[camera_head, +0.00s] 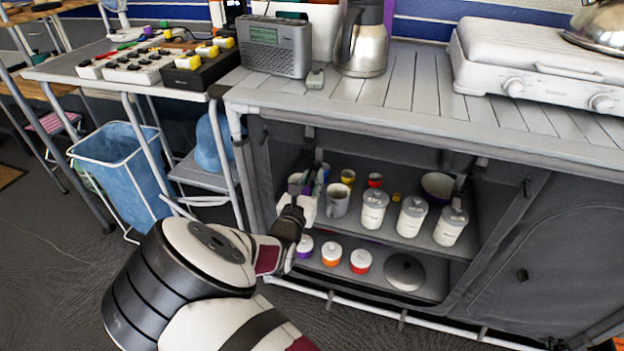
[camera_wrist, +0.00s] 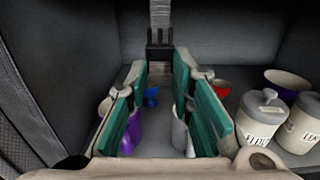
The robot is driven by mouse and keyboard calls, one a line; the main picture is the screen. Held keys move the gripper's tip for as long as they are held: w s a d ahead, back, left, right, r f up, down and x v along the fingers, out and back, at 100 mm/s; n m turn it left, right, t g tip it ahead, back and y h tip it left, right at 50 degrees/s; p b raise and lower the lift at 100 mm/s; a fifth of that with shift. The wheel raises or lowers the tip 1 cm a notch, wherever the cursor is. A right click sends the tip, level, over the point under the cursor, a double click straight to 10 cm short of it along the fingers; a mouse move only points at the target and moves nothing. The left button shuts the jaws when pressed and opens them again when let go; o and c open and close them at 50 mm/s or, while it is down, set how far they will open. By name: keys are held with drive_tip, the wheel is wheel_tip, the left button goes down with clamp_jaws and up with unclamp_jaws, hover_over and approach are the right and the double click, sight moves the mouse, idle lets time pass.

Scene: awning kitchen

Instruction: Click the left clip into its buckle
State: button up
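A grey strap (camera_wrist: 160,14) hangs at the top centre of the wrist view and ends in a black plastic piece (camera_wrist: 160,46). I cannot tell whether this piece is the clip, the buckle or both. The strap also shows faintly at the cabinet opening in the head view (camera_head: 318,153). My gripper (camera_wrist: 161,75) is open and empty, its green-padded fingers apart. The black piece appears just beyond and between the fingertips, with no visible contact. In the head view my gripper (camera_head: 317,182) is at the left of the cabinet opening, and its fingers are partly hidden.
White lidded canisters (camera_head: 412,216), a grey mug (camera_head: 337,199) and small cups stand on the upper shelf near my gripper. Several lidded jars (camera_head: 331,252) stand below. The grey cabinet (camera_head: 390,120) has a left side wall close to my gripper.

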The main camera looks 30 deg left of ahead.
clamp_jaws()
drive_tip(key=shift+r, duration=0.15)
drive_tip(key=s+d+r+p, duration=0.1)
drive_tip(key=s+r+p, duration=0.4)
drive_tip(key=r+p, duration=0.3)
drive_tip(key=shift+r+p, duration=0.35)
drive_tip(key=shift+p, duration=0.45)
drive_tip(key=shift+d, duration=0.1)
drive_tip(key=o, duration=0.6)
unclamp_jaws()
drive_tip(key=shift+s+r, duration=0.1)
drive_tip(key=shift+s, duration=0.05)
drive_tip(key=shift+o, duration=0.3)
